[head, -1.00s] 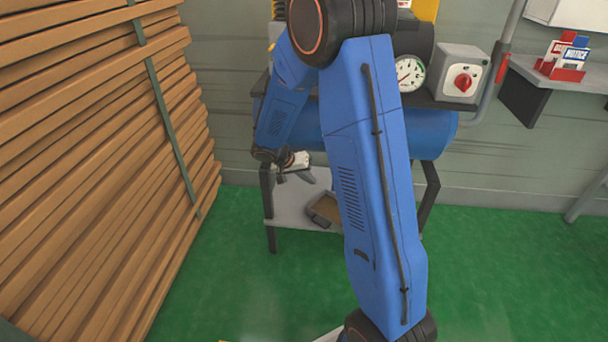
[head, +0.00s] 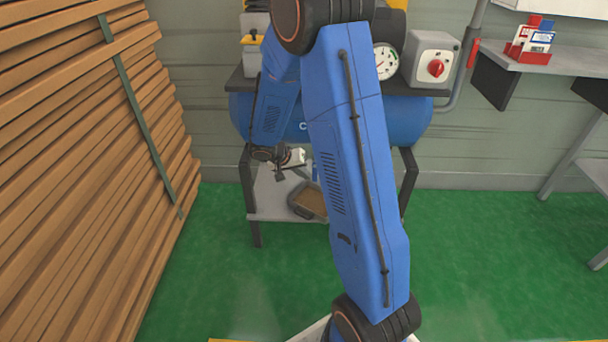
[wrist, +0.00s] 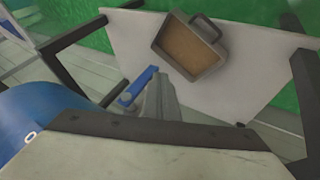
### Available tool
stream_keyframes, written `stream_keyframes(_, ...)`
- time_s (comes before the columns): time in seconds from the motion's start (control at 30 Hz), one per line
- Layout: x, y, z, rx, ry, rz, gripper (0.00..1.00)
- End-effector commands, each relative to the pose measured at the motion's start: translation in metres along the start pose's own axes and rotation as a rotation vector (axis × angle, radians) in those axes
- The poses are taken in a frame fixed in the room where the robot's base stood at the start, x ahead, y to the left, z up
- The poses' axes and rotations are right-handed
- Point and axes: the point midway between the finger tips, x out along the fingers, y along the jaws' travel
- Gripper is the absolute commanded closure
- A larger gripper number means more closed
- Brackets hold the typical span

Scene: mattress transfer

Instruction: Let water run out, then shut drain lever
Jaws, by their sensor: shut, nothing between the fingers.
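The blue drain lever (wrist: 136,87) shows in the wrist view, slanting beside the blue tank (wrist: 35,125). My gripper (wrist: 160,90) is shut and empty, just right of the lever; I cannot tell whether they touch. In the head view my gripper (head: 297,172) is below the blue compressor tank (head: 405,122). A grey pan with a handle and a brown inside (wrist: 188,48) lies on the pale lower shelf (wrist: 125,40); the pan also shows in the head view (head: 310,200). I cannot make out any running water.
A tall stack of wooden planks (head: 70,170) stands at the left. A grey box with a red knob (head: 432,62) and a gauge (head: 383,62) sit above the tank. Dark stand legs (head: 408,185) frame the shelf. The green floor (head: 480,260) is clear at the right.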

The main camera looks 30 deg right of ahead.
Motion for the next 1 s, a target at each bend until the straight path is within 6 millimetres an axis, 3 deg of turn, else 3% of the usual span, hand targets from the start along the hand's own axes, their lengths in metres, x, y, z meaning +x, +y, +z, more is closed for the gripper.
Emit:
stream_keyframes(0.63,0.007,0.001,0.003,-0.056,0.027,0.127,1.0)
stream_keyframes(1.0,0.02,0.008,0.007,-0.17,0.087,0.397,1.0)
